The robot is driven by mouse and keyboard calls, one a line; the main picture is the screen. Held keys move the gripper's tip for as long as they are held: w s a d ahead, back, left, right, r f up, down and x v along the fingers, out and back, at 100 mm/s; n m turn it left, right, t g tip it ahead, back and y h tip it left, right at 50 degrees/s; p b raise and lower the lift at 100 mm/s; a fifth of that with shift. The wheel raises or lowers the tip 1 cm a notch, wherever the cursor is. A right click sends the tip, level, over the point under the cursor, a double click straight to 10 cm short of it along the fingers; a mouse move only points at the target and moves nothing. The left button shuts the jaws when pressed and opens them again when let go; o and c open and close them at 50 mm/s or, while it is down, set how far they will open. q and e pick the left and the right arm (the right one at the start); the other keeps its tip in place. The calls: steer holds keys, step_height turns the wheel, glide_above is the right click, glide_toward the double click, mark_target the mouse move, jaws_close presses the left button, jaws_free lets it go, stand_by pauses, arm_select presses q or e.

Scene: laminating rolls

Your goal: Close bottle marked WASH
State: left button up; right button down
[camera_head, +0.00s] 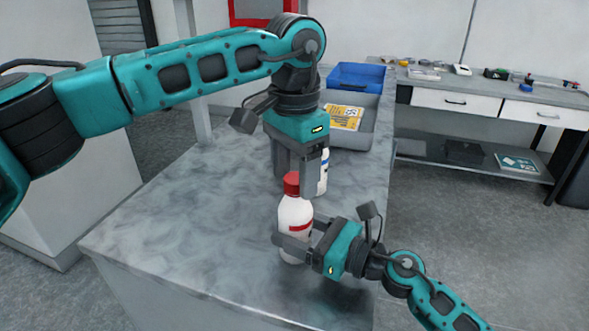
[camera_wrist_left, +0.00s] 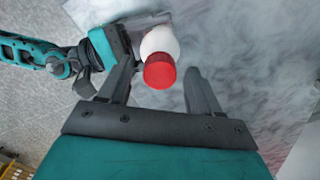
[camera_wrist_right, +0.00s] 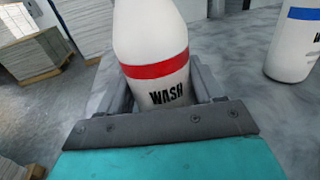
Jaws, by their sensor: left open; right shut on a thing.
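The white bottle marked WASH (camera_wrist_right: 160,60) has a red band and stands upright on the grey counter. Its red cap (camera_head: 291,183) sits on the bottle's top; I cannot tell how tightly. My right gripper (camera_head: 303,238) is shut around the bottle's body, coming from the right. My left gripper (camera_head: 300,182) points down from above, open around the cap. In the left wrist view the red cap (camera_wrist_left: 160,71) lies between the two fingers, nearer the left one, with gaps on both sides.
A second white bottle with a blue band (camera_wrist_right: 294,40) stands close behind, partly hidden by my left gripper in the head view. A grey tray (camera_head: 350,137) with a yellow label and a blue bin (camera_head: 357,76) are farther back. The counter's left part is clear.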

arm_select(q)
steer(key=shift+r, duration=2.25)
steer(key=shift+c, duration=0.5)
